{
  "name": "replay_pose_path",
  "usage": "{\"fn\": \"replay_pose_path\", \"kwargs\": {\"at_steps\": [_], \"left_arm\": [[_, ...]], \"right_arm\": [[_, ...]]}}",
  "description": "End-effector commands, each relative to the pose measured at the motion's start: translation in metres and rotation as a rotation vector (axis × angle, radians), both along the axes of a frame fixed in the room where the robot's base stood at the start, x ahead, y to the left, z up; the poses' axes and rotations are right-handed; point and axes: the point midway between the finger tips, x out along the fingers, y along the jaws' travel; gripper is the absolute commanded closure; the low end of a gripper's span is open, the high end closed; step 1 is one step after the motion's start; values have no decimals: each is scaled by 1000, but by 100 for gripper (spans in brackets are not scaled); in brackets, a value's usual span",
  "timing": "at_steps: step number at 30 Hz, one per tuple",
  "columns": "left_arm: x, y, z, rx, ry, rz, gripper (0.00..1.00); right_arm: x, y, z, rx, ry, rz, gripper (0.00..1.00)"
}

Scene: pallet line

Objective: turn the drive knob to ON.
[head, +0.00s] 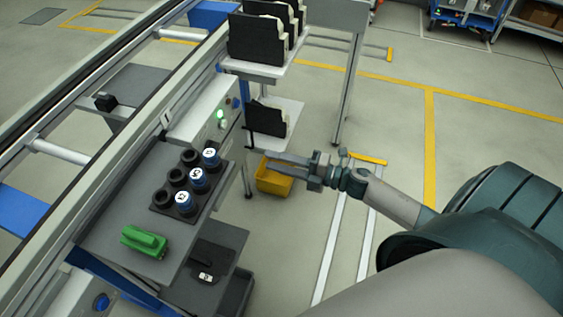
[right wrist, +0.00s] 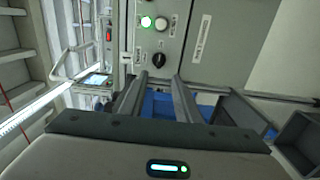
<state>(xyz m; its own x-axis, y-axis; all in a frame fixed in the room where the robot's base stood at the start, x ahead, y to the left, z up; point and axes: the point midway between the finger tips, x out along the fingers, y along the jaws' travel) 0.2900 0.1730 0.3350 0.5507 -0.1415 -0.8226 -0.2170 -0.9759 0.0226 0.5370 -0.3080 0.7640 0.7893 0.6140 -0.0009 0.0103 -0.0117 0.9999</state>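The knob is hard to make out there. My left gripper is not in view.
A grey bench (head: 125,205) beside the conveyor holds a rack of black and blue cylinders (head: 184,198) and a green part (head: 144,241). A yellow bin (head: 273,180) lies below my right gripper. Shelves with black parts (head: 258,40) stand behind the panel.

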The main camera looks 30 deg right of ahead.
Motion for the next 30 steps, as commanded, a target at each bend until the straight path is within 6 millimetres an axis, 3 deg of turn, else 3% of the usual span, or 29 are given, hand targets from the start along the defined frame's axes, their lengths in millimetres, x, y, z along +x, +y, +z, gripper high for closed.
{"fn": "replay_pose_path", "kwargs": {"at_steps": [6, 24, 30], "left_arm": [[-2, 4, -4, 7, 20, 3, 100], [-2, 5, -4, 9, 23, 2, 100], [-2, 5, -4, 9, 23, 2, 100]], "right_arm": [[-11, -8, 0, 1, 0, 1, 70], [-11, -9, 0, 2, 2, -2, 70], [-10, -13, -26, 80, 78, -75, 70]]}}
